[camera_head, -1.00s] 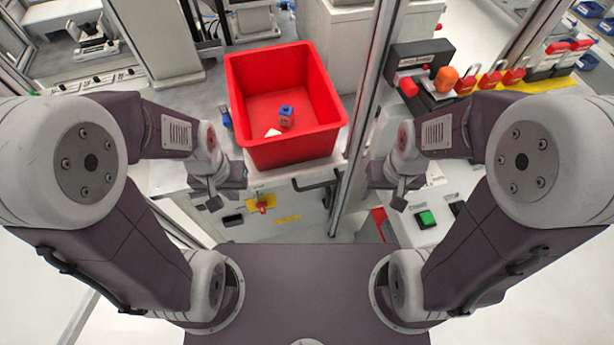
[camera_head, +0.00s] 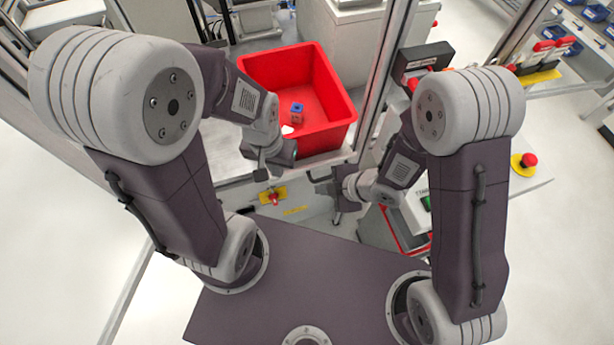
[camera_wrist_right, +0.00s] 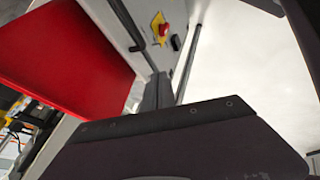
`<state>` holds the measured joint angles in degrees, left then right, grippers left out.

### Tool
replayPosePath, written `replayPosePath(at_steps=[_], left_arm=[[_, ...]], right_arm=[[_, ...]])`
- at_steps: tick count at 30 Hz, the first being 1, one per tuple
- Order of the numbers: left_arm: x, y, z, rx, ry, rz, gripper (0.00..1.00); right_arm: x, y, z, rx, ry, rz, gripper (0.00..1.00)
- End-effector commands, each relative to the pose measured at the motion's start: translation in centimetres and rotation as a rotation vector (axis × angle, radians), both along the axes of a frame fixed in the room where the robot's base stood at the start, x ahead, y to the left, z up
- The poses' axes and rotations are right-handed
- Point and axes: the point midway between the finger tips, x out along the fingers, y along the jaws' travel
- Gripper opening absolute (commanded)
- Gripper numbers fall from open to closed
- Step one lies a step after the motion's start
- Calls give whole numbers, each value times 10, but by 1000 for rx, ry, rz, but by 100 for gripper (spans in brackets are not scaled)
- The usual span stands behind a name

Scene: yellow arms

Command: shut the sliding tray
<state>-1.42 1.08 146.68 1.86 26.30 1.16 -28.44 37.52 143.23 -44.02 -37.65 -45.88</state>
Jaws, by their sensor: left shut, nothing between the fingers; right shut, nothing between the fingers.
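The red bin (camera_head: 330,132) rests on a pale sliding tray (camera_head: 342,156), whose front edge shows below it. A blue and red block lies inside the bin. A dark handle (camera_head: 318,174) shows on the front below the edge, partly covered by my right gripper. My right gripper (camera_head: 338,207) is shut and empty, close in front of the handle; I cannot tell if it touches. In the right wrist view its fingers (camera_wrist_right: 158,92) point at the pale front beside the bin's red wall (camera_wrist_right: 70,60). My left gripper (camera_head: 261,172) is shut and empty, near the bin's front left corner.
A yellow plate with a red knob (camera_head: 273,197) sits on the front panel, and also shows in the right wrist view (camera_wrist_right: 161,29). A metal post (camera_head: 378,75) rises right of the bin. A red emergency button (camera_head: 528,160) is at the right. Open floor lies at both sides.

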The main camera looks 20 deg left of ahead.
Motion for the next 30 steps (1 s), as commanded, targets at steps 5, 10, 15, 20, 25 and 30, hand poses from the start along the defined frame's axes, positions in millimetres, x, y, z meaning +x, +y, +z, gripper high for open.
replayPosePath(at_steps=[5, 10, 15, 20, 25, 30], left_arm=[[0, 0, -1, 0, 0, 0, 0], [0, 0, 4, 0, 0, 0, 0], [0, 0, 9, 0, 0, 0, 0], [0, 0, 24, 0, 0, 0, 0], [0, 0, 29, 0, 0, 0, 0], [0, 0, 29, 0, 0, 0, 0]], right_arm=[[3, 12, -18, -2, 3, -1, 0], [10, 32, -46, -3, 4, -3, 0], [17, 53, -75, -4, 3, -5, 0], [38, 69, -76, 0, -1, -8, 0], [50, 77, -78, -2, 2, -8, 0], [53, 78, -79, -2, 1, -9, 0]])
